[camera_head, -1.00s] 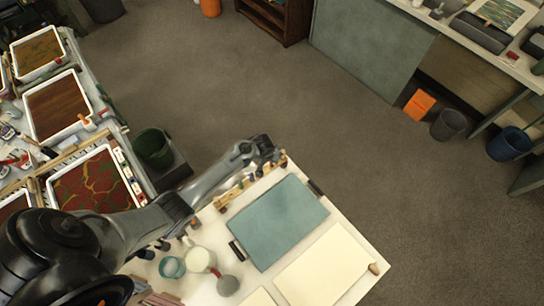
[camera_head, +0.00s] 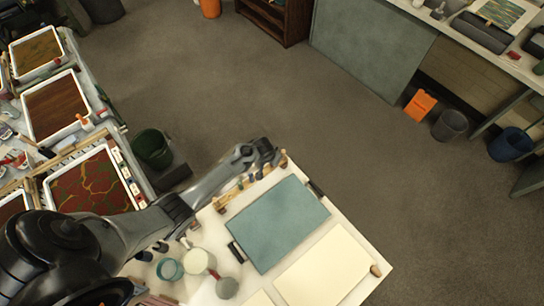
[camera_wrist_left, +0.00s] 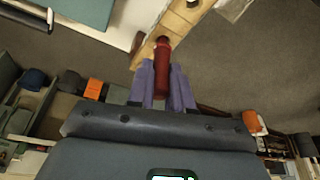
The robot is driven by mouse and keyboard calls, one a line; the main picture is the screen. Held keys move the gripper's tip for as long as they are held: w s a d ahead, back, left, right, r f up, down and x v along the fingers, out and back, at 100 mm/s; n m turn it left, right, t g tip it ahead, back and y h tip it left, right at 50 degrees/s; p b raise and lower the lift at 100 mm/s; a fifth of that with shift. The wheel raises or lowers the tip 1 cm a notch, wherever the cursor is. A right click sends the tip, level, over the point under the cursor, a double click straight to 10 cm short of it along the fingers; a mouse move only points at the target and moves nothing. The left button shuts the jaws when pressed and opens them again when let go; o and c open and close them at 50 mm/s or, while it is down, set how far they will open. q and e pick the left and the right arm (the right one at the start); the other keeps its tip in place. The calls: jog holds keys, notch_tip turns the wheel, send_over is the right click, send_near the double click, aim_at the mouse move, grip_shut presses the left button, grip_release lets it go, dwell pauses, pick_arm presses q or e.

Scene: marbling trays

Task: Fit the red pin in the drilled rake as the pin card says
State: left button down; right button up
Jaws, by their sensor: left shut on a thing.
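My left gripper (camera_wrist_left: 162,75) is shut on the red pin (camera_wrist_left: 162,52), which stands out between its purple fingers in the left wrist view. The drilled rake (camera_wrist_left: 178,22) is a pale wooden bar with dark holes, at the top of that view. The pin's far end overlaps the rake's near end; I cannot tell whether it is in a hole. In the head view my left gripper (camera_head: 268,152) is over the far end of the rake (camera_head: 232,190), on the white table. The pin is not clear there. My right gripper is not in view, and I cannot make out the pin card.
A teal board (camera_head: 278,222) and a cream sheet (camera_head: 325,268) lie on the white table (camera_head: 372,287). Cups, including a teal one (camera_head: 170,268), stand at its left. A dark green bin (camera_head: 152,148) stands beside the marbling tray (camera_head: 128,178).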

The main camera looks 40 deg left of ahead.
pick_arm(q)
jog(key=shift+f+b, duration=0.5)
jog(key=shift+f, duration=0.3)
jog(key=c, duration=0.9)
grip_release()
jog(key=shift+c, duration=0.2)
jog(key=shift+r, duration=0.1)
jog(key=p+v, duration=0.2)
jog(key=v, duration=0.8)
jog(key=shift+r, duration=0.35)
jog(key=shift+s, duration=0.2)
